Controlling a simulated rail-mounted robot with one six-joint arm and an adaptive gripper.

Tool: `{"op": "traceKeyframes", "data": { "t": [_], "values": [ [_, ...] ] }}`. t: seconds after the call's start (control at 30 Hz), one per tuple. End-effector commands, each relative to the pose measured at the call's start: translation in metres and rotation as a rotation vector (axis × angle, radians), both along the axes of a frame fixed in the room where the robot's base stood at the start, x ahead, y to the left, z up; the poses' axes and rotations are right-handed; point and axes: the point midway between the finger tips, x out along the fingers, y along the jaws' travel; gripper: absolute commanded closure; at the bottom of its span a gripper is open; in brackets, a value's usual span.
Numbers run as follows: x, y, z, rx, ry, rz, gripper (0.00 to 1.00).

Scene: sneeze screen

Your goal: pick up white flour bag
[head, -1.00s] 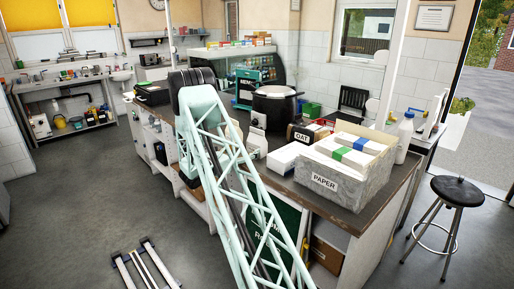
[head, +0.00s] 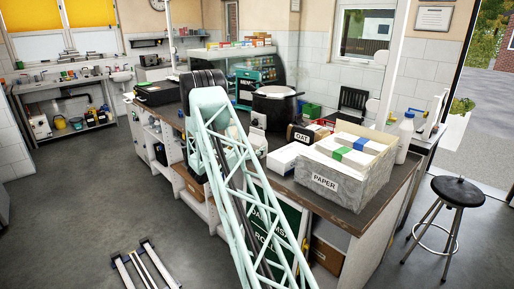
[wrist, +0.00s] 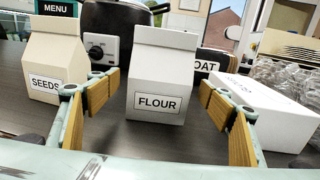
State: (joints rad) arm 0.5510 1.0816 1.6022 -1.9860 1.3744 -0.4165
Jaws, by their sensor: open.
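The white flour bag (wrist: 160,72) stands upright on the dark counter in the middle of the wrist view, its FLOUR label facing me. My gripper (wrist: 157,92) is open, with one wood-padded finger on each side of the bag. The bag appears a little beyond or between the fingertips; I cannot tell which, and gaps show on both sides. In the head view my arm covers much of this part of the counter, and I cannot make out the gripper or the bag clearly.
A seeds bag (wrist: 55,68) stands left of the flour bag. A black pot (wrist: 120,22) is behind, and a white box (wrist: 265,110) lies close on the right. The paper crate (head: 345,185) and oat container (head: 302,135) stand on the counter's right part.

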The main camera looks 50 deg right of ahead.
Motion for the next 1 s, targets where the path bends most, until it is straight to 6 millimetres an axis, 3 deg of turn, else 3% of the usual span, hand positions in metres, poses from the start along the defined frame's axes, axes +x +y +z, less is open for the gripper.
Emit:
{"op": "traceKeyframes", "data": {
  "t": [0.2, 0.4, 1.0],
  "values": [
    [-0.003, -0.024, -0.001, -0.001, -0.002, -0.002, 0.27],
    [-0.004, -0.036, -0.001, 0.000, 0.000, 0.000, 0.27],
    [-0.004, -0.038, 0.000, 0.000, 0.000, 0.000, 0.28]
  ]
}}
